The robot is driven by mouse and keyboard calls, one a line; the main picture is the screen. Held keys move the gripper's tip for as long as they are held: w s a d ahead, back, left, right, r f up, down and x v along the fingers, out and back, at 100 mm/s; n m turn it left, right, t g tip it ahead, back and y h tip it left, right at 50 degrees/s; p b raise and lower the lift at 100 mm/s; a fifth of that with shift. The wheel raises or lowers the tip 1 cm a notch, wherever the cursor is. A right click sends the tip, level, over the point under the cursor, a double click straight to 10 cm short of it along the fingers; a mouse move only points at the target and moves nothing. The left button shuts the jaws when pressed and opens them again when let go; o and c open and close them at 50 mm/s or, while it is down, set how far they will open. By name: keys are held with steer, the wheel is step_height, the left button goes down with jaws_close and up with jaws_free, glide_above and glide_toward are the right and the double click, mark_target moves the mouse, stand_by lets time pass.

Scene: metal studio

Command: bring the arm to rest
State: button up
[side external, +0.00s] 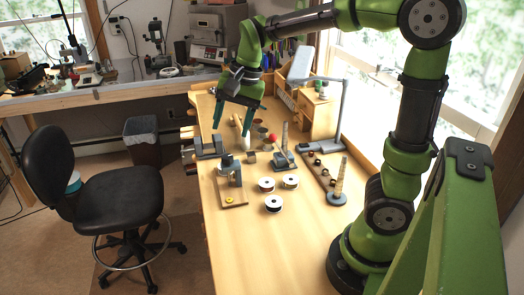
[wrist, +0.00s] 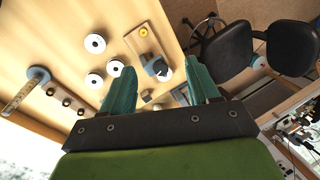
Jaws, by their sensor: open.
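My gripper (side external: 233,118) is raised above the far part of the wooden workbench (side external: 245,262). Its teal fingers are spread apart, with nothing between them, and point downward. In the wrist view my gripper (wrist: 160,82) also shows open and empty, with the bench top below. My green arm bends over from the right side of the bench. The fingertips are apart from the things on the bench, though the exact height is hard to tell.
Several white spools (side external: 273,203) lie mid-bench, beside a wooden board with a small grey device (side external: 235,176). A ring-stacked cone (side external: 340,180), a lamp (side external: 335,120) and a red ball (side external: 272,138) stand nearby. A black chair (side external: 120,195) is left. The near bench is clear.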

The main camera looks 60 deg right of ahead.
steer(key=s+a+n+t, duration=0.2)
steer(key=s+a+n, duration=0.1)
steer(key=s, duration=0.3)
steer(key=s+a+n+t, duration=0.2)
steer(key=s+a+n, duration=0.1)
steer(key=s+n, duration=0.2)
steer(key=shift+s+a+r+n, duration=0.25)
steer(key=shift+s+a+n, duration=0.1)
steer(key=shift+s, duration=0.4)
